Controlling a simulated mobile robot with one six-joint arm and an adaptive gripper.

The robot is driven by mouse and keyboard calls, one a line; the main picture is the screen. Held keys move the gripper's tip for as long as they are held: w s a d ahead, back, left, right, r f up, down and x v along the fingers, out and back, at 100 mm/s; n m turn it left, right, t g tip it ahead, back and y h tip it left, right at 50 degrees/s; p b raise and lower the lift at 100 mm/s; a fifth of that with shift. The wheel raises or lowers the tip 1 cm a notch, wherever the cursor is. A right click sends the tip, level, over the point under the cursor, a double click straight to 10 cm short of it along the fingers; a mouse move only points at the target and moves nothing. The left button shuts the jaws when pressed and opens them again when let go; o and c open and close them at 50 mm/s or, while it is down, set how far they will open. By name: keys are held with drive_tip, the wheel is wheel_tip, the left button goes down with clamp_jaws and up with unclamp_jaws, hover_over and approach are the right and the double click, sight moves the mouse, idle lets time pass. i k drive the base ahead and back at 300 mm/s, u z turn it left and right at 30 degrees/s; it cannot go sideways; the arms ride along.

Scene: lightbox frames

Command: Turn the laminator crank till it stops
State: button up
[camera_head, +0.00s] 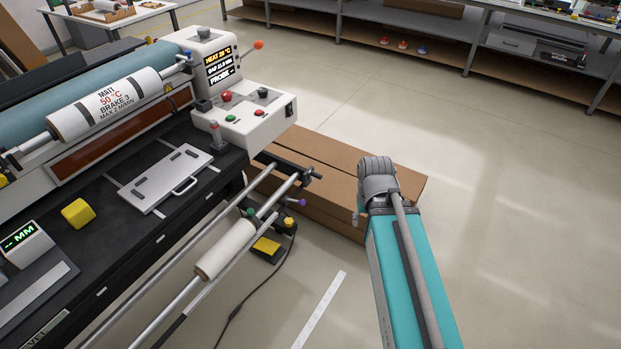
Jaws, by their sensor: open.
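The laminator (130,140) fills the left of the head view, with a blue roller and a white printed roll along its top. A short arm with an orange ball knob (258,44) sticks out behind the right end of its control head (230,110) and looks like the crank; its far side is hidden. No hand touches it. My teal and grey arm parts stand at right, well apart from the knob. I make out no gripper fingers in this view.
A flat brown carton (340,165) lies on the floor between the machine and my arm. A lower roller bar (225,250) with a purple knob (301,202) juts out front. A yellow pedal (266,247) and its cable lie below. Floor at right is clear.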

sight(313, 175)
drive_tip(key=u, duration=0.65)
drive_tip(key=i, duration=1)
drive_tip(key=z, duration=0.05)
